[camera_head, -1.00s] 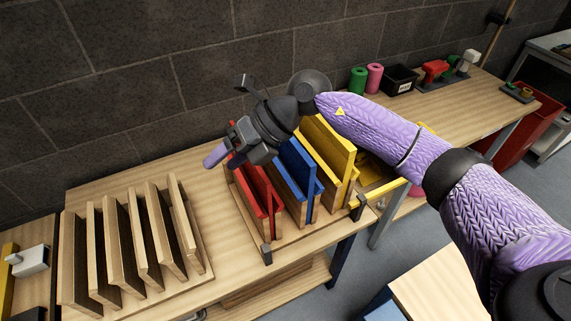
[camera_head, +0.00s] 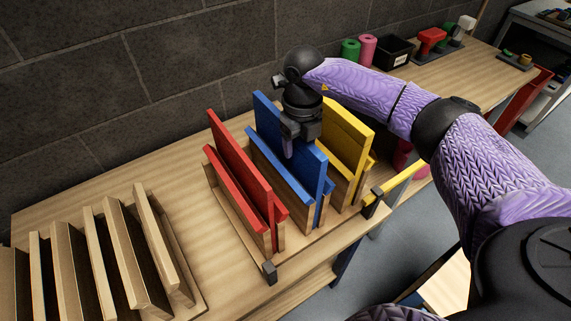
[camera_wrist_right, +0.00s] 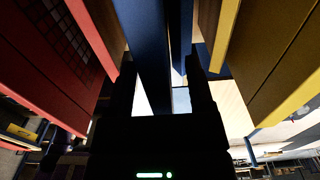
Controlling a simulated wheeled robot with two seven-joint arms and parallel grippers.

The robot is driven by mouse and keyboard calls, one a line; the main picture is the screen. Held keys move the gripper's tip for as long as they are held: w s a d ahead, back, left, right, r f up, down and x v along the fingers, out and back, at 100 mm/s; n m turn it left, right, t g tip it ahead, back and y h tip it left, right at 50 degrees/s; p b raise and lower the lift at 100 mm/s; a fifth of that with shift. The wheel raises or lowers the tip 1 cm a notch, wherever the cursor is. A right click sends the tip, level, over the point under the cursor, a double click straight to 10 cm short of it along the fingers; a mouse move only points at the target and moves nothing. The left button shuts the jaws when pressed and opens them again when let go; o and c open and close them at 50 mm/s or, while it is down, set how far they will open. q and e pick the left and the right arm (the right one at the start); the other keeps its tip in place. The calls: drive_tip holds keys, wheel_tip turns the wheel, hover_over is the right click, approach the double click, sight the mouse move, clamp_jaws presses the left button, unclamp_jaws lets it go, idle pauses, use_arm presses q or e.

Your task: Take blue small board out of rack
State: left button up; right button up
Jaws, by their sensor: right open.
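In the head view, the rack (camera_head: 240,219) holds boards in red, blue and yellow pairs, each with a taller and a shorter board. The small blue board (camera_head: 277,168) stands upright in the middle, in front of the taller blue board (camera_head: 267,112). My right gripper (camera_head: 289,147) is over the blue pair, pointing down, and hides part of it. In the right wrist view, its fingers (camera_wrist_right: 161,88) are open and apart, with a blue board (camera_wrist_right: 146,45) showing between them. Whether they touch it is unclear. My left gripper is not in view.
Red boards (camera_head: 234,150) stand close on the left of the blue pair, yellow boards (camera_head: 347,135) on the right. A wooden rack of slats (camera_head: 125,255) is at the left. A black bin (camera_head: 393,52) and colored rolls stand farther back. A wall is behind.

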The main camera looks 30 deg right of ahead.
drive_tip(key=shift+f, duration=0.15)
clamp_jaws()
drive_tip(key=shift+w, duration=0.1)
idle(1.2)
